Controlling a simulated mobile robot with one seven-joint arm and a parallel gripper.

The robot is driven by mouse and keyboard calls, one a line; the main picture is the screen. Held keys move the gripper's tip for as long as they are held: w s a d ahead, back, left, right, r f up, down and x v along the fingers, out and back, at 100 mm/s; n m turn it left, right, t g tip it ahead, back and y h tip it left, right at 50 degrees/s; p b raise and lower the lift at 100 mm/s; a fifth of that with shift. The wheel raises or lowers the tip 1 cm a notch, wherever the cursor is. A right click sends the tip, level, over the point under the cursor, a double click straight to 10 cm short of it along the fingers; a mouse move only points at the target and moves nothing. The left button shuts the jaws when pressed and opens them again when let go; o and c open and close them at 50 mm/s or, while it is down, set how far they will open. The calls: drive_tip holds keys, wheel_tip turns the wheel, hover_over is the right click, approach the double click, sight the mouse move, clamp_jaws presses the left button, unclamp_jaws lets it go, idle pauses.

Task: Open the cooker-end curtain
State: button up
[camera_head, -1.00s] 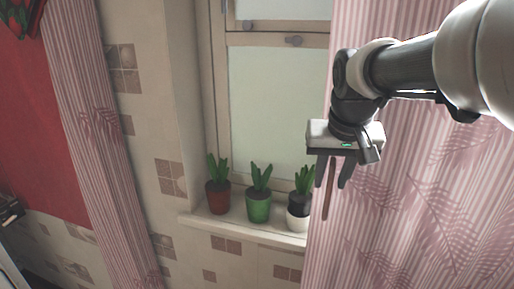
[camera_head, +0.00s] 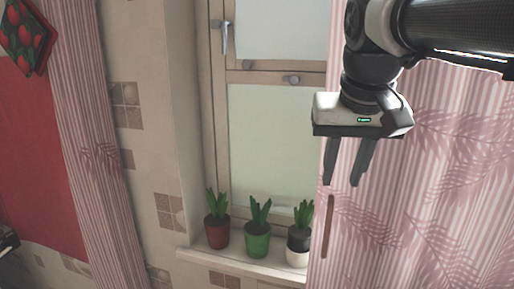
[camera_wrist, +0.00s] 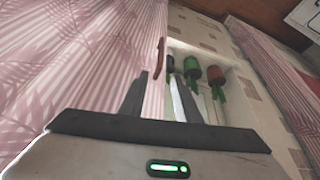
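A pink-and-white striped curtain with leaf prints (camera_head: 450,190) hangs over the right part of the window; in the wrist view it fills the left (camera_wrist: 60,60). A slim brown wooden pull (camera_head: 328,228) hangs upright at its left edge and shows beyond the fingertips in the wrist view (camera_wrist: 161,52). My gripper (camera_head: 342,182) is open and empty, fingers down, just above the pull in the head view. The fingers also show apart in the wrist view (camera_wrist: 161,76). A matching curtain (camera_head: 98,150) hangs at the left. I cannot tell which is at the cooker end.
Three potted plants, red (camera_head: 217,232), green (camera_head: 257,240) and black-and-white (camera_head: 299,246), stand on the windowsill (camera_head: 235,262) left of the pull. The window (camera_head: 270,140) is shut. Tiled wall (camera_head: 150,120) lies between the curtains. A red panel (camera_head: 35,160) is at far left.

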drive_tip(key=v, duration=0.3)
drive_tip(key=shift+r, duration=0.1)
drive_tip(key=s+a+f+n+t+p, duration=0.1)
drive_tip(key=s+a+f+p, duration=0.2)
drive_tip(key=s+f+p, duration=0.5)
drive_tip(key=shift+s+n+y+p, duration=0.4)
drive_tip(key=shift+s+p, duration=0.4)
drive_tip(key=shift+s, duration=0.4)
drive_tip(key=shift+f, duration=0.1)
